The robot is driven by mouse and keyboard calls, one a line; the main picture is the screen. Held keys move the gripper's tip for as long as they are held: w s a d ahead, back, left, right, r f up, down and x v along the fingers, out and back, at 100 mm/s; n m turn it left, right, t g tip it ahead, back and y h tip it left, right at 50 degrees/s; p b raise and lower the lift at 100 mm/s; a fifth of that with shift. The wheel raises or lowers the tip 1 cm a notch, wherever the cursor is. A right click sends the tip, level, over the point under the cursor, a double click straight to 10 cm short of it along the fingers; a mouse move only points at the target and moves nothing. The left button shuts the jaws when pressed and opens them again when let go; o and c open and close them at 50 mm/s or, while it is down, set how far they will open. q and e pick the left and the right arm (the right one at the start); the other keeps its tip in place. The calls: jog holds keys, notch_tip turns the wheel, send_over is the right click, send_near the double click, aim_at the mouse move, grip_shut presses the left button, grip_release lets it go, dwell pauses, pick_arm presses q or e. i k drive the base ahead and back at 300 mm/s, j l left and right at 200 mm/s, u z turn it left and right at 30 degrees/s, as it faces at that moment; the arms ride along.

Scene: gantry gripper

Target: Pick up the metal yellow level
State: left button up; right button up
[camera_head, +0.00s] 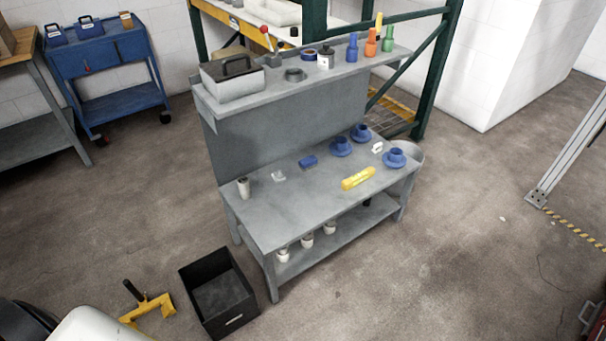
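The yellow level (358,178) is a short yellow bar. It lies at a slant on the lower top of the grey workbench (290,211), close to the front edge and right of the middle. Nothing covers it. Neither of my grippers can be made out in the head view.
Blue cup-like parts (395,158), a blue block (308,162) and a whitish cup (243,188) share the bench top. The upper shelf holds a grey toolbox (231,78) and bottles. A black bin (217,296) and a yellow bracket-like object (148,308) are on the floor in front.

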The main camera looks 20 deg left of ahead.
aim_at(354, 181)
jog(key=u, duration=0.2)
jog(key=i+l+u, duration=0.15)
jog(key=i, duration=0.35)
jog(key=i+l+u, duration=0.2)
jog(key=i, duration=0.3)
